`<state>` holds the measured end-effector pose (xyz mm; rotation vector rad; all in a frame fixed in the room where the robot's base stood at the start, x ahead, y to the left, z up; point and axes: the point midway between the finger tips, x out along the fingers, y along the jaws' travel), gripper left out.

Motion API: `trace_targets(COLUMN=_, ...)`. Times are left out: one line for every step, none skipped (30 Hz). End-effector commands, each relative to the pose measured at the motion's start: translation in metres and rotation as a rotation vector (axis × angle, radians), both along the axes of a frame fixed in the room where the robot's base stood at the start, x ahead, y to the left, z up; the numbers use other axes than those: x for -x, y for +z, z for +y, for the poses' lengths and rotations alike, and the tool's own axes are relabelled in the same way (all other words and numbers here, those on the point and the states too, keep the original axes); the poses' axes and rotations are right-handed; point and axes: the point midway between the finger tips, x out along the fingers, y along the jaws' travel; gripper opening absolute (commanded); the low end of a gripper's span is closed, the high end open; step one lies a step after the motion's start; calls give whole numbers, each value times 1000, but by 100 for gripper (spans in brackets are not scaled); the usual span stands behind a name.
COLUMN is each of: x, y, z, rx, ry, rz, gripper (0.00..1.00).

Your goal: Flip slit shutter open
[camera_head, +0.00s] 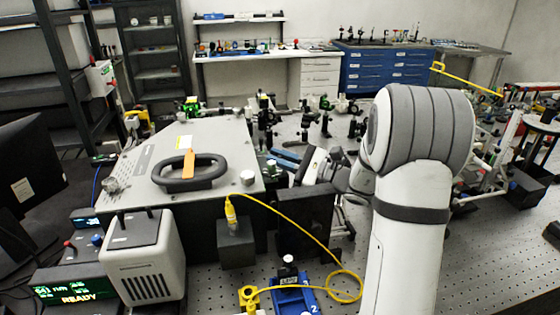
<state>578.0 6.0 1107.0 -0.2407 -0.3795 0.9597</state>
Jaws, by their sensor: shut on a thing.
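The spectrometer (225,150) is a large grey box with a black ring handle and an orange tag on its lid. My gripper (285,162) is at the right end of this box, at the end of my white arm. Its jaws are small in view and partly hidden by the gripper's body. They look closed at a small dark fitting (270,166) by the box's right edge, which seems to be the slit shutter. I cannot tell whether the shutter is open or closed.
A yellow fibre (290,217) loops from the box front to the bench. A blue mount (295,297) and a yellow ring fitting (248,297) stand in front. A grey unit (143,258) and a READY display (75,290) are at left.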

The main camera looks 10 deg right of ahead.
Motion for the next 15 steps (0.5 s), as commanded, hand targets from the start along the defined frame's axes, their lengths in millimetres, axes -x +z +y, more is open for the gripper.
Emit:
trace_targets(x=0, y=0, z=0, rx=-1, ry=0, rz=1, gripper=0)
trace_targets(x=0, y=0, z=0, rx=-1, ry=0, rz=1, gripper=0)
trace_targets(x=0, y=0, z=0, rx=-1, ry=0, rz=1, gripper=0)
trace_targets(x=0, y=0, z=0, rx=-1, ry=0, rz=1, gripper=14)
trace_targets(x=0, y=0, z=0, rx=-1, ry=0, rz=1, gripper=16)
trace_targets(x=0, y=0, z=0, rx=-1, ry=0, rz=1, gripper=19)
trace_targets(x=0, y=0, z=0, rx=-1, ry=0, rz=1, gripper=22)
trace_targets(x=0, y=0, z=0, rx=-1, ry=0, rz=1, gripper=24)
trace_targets(x=0, y=0, z=0, rx=-1, ry=0, rz=1, gripper=27)
trace_targets(x=0, y=0, z=0, rx=-1, ry=0, rz=1, gripper=28)
trace_targets(x=0, y=0, z=0, rx=-1, ry=0, rz=1, gripper=28)
trace_targets(x=0, y=0, z=0, rx=-1, ry=0, rz=1, gripper=28)
trace_targets(x=0, y=0, z=-1, rx=-1, ry=-1, rz=1, gripper=28)
trace_targets(x=0, y=0, z=-1, rx=0, ry=-1, rz=1, gripper=28)
trace_targets(x=0, y=0, z=-1, rx=0, ry=-1, rz=1, gripper=28)
